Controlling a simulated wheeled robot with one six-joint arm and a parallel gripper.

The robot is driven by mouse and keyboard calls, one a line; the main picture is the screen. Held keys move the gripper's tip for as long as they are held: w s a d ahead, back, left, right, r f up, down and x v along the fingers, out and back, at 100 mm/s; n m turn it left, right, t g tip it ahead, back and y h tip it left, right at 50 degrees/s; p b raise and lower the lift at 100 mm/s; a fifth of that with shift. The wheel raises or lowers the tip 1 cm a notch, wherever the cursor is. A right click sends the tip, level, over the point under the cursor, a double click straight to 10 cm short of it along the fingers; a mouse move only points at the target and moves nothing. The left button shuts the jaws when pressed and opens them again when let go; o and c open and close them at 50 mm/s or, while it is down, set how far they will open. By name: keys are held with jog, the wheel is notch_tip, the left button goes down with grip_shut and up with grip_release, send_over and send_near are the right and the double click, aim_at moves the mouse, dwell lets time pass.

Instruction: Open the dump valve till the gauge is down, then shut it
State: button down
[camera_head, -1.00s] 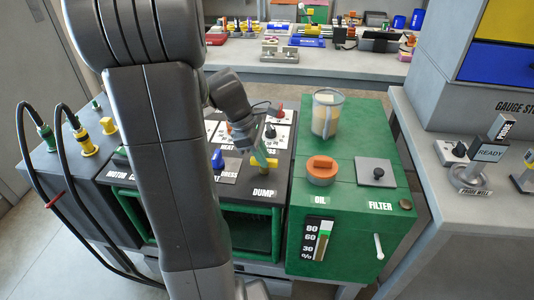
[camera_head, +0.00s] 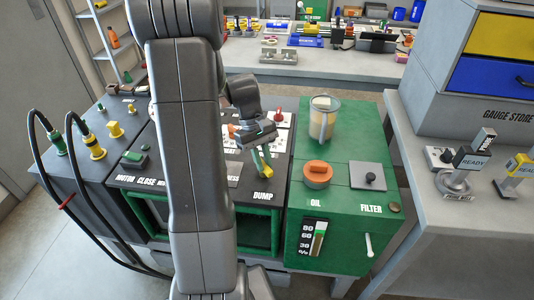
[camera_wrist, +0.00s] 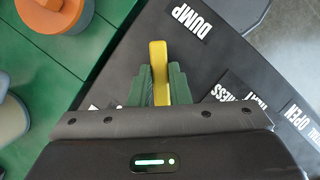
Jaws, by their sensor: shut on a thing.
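The dump valve's yellow handle (camera_head: 263,170) stands on the dark cart top by the DUMP label (camera_head: 263,197). In the wrist view the handle (camera_wrist: 158,70) is a yellow bar between the green fingertips. My gripper (camera_head: 262,163) is shut on it, and the wrist view shows the fingers (camera_wrist: 158,88) against both its sides. The bar's far end sticks out past the fingertips. I cannot make out a pressure gauge reading; my arm and gripper cover part of the panel.
The green tank to the right carries an orange OIL cap (camera_head: 317,174), a FILTER plate (camera_head: 368,176), a clear jar (camera_head: 322,118) and a level strip (camera_head: 313,238). Black hoses (camera_head: 41,155) loop at the left. A grey bench (camera_head: 460,215) stands at the right.

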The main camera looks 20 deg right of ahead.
jog(key=m+p, duration=0.1)
jog(key=m, duration=0.1)
jog(key=m+y, duration=0.1)
jog(key=shift+w+d+r+m+p, duration=0.1)
jog(key=shift+d+r+m+p, duration=0.1)
jog(key=shift+m+p, duration=0.2)
jog(key=shift+d+m+t+y+p, duration=0.1)
jog(key=shift+m+t+y+p, duration=0.2)
jog(key=shift+m+y+p, duration=1)
jog(key=shift+f+m+h+b, duration=0.1)
jog(key=shift+m+h+b, duration=0.3)
jog(key=shift+m+b, duration=0.3)
jog(key=c, duration=1.4)
grip_release()
jog(key=shift+d, duration=0.1)
jog(key=shift+o, duration=0.2)
jog(key=v, duration=1.3)
jog(key=shift+r, duration=0.4)
jog(key=shift+d, duration=0.15)
